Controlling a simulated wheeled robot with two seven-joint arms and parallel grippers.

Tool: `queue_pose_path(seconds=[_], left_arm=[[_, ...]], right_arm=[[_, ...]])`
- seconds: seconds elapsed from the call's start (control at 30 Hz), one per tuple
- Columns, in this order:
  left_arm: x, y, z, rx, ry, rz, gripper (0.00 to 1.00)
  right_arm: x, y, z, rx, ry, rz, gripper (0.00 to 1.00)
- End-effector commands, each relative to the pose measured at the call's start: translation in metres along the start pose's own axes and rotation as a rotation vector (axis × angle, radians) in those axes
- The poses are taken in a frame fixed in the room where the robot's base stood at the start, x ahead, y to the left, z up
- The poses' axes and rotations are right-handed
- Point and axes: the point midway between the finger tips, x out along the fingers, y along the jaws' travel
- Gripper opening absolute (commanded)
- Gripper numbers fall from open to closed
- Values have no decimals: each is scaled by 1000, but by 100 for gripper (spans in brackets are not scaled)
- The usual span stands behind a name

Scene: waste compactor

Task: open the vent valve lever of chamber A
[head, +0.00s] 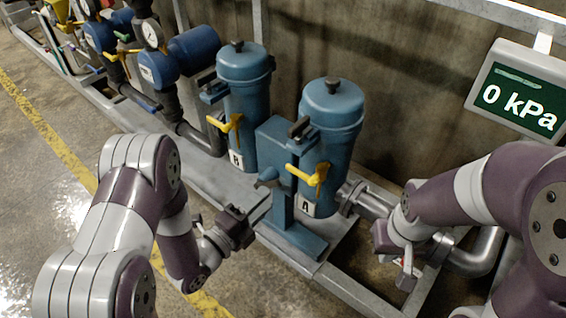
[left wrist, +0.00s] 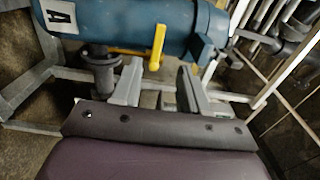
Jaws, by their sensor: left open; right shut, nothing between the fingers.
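Chamber A (head: 333,107) is the nearer blue upright cylinder, with a white A label (head: 307,208). A yellow lever (head: 303,174) sticks out from its front to the left; in the left wrist view the yellow lever (left wrist: 157,47) appears ahead of the fingers. My left gripper (head: 262,209) is lower left of the lever, apart from it, beside the blue stand. In the left wrist view its two grey fingers (left wrist: 161,88) are spread, with nothing held between them. My right gripper (head: 406,280) is shut and empty, low to the right of chamber A near the steel pipe.
Chamber B (head: 244,95) stands behind to the left with its own yellow lever (head: 228,122). A blue stand (head: 283,185) with a crossbar is close in front of chamber A. A display (head: 517,92) reads 0 kPa. Steel pipe (head: 480,252) and frame rails lie low on the right.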

Motion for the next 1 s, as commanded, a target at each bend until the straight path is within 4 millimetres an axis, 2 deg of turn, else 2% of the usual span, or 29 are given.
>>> queue_pose_path(seconds=[0.13,0.3,0.5,0.67,0.9,0.93,1.0], left_arm=[[23,2,-1,16,5,1,44],[68,3,-1,15,4,1,44],[110,3,0,13,1,2,44],[124,2,0,11,-1,4,44],[125,1,1,10,-2,5,44],[125,1,1,11,-2,5,40],[125,1,1,11,-2,5,18]], right_arm=[[4,0,0,0,0,0,0],[10,0,1,0,0,0,0],[16,0,2,0,0,0,0],[17,0,2,0,0,0,0],[17,0,2,0,0,0,0],[17,0,2,0,0,0,0],[17,0,2,0,0,0,0]])
